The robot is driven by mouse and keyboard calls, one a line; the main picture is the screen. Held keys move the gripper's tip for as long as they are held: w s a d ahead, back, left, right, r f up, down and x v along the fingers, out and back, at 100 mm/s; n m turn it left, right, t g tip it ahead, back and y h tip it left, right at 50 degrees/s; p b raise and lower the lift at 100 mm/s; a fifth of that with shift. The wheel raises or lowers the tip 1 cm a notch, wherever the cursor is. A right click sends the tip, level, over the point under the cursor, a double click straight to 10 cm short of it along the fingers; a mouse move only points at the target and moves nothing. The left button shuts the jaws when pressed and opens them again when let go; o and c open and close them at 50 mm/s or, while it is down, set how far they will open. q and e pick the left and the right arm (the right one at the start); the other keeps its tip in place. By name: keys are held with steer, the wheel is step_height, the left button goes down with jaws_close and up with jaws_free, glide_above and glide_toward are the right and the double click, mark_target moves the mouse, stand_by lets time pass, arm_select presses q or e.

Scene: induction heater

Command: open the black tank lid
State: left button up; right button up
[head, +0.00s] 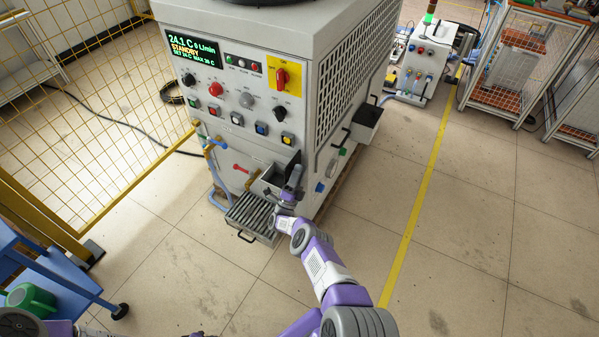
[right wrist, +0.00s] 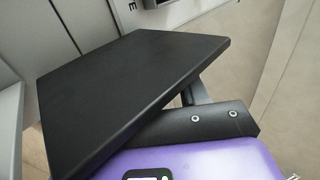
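The black tank lid (head: 294,165) stands raised at the right edge of a small grey tank (head: 266,186), low on the machine's front. The tank's dark inside shows beside it. My right gripper (head: 289,192) is close to the lid, partly overlapping it in the head view. In the right wrist view the lid (right wrist: 130,95) is a large flat black plate, tilted, right in front of the gripper. One black finger part with two screws shows beside the plate; the other finger is hidden, so I cannot tell open or shut, or whether it touches. My left gripper is not in view.
A slatted grey tray (head: 252,213) with a handle juts out below the tank. The machine's control panel (head: 240,105) rises above. A black-topped box (head: 368,114) is on its right side. A blue cart (head: 50,275) and yellow fence (head: 80,130) stand left.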

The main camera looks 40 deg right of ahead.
steer(key=shift+o, duration=0.2)
steer(key=b+v, duration=0.1)
steer(key=v, duration=0.6)
steer(key=shift+a+f, duration=0.2)
stand_by(0.4)
